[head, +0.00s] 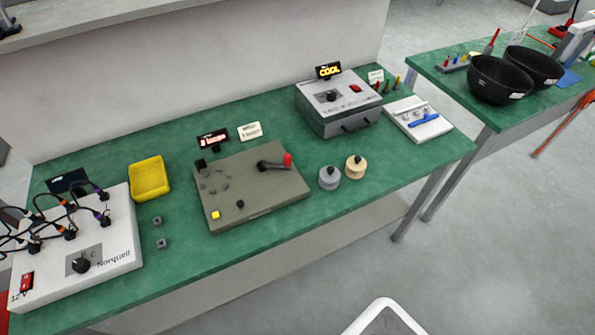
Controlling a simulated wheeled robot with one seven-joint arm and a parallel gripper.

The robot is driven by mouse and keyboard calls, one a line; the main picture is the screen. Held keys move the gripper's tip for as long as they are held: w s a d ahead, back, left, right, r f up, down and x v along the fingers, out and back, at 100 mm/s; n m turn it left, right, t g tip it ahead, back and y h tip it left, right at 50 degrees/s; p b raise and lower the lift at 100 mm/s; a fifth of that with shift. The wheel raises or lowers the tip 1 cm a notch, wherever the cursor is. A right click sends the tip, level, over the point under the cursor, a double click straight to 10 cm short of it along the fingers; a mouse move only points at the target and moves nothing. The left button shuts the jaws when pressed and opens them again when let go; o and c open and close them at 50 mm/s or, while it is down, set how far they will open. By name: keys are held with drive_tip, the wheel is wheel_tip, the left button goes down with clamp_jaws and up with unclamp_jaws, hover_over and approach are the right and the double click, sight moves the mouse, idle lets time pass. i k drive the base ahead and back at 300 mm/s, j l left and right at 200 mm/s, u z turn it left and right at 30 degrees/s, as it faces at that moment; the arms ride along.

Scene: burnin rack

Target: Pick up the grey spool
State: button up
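The grey spool (329,179) stands upright on the green bench, near its front edge. It has a dark knob on top. A cream spool (355,170) of similar shape, also with a dark knob, stands close to its right. Nothing covers the grey spool. My gripper is not in view.
The green bench (270,249) holds an olive panel (252,202) with a red-tipped lever left of the spools. A grey box (340,119) stands behind them, and a white tray (434,132) lies to the right. Bench in front of the spools is clear. Black bowls (497,82) stand on another bench.

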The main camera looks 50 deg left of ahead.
sight(330, 176)
drive_tip(key=u, duration=1.5)
